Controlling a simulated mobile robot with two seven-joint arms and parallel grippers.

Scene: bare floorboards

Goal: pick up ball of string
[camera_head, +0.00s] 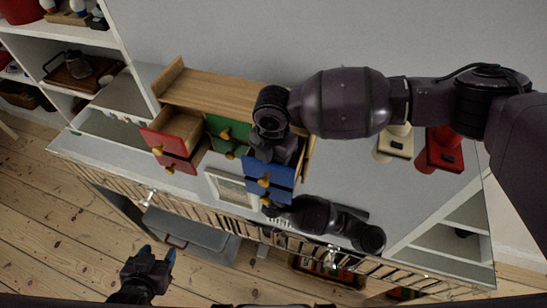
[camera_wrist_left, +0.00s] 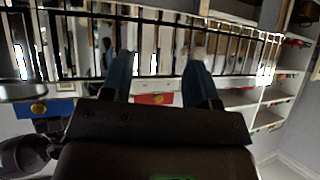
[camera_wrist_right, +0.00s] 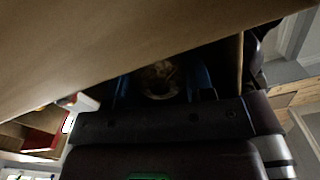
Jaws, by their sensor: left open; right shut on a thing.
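A tan, rounded thing that looks like the ball of string (camera_wrist_right: 158,76) sits between the fingers of my right gripper (camera_wrist_right: 160,92) in the right wrist view, in deep shadow. My right gripper is shut on it. In the head view my right gripper (camera_head: 276,150) reaches down at the wooden drawer chest (camera_head: 215,92), above the blue drawers (camera_head: 268,172); its fingertips and the ball are hidden there. My left gripper (camera_head: 158,256) is open and empty, low at the front left, apart from the furniture. It also shows in the left wrist view (camera_wrist_left: 161,85).
Red (camera_head: 441,150) and cream (camera_head: 395,143) objects stand right. A railing (camera_head: 215,212) runs along the front; floor is clear at left.

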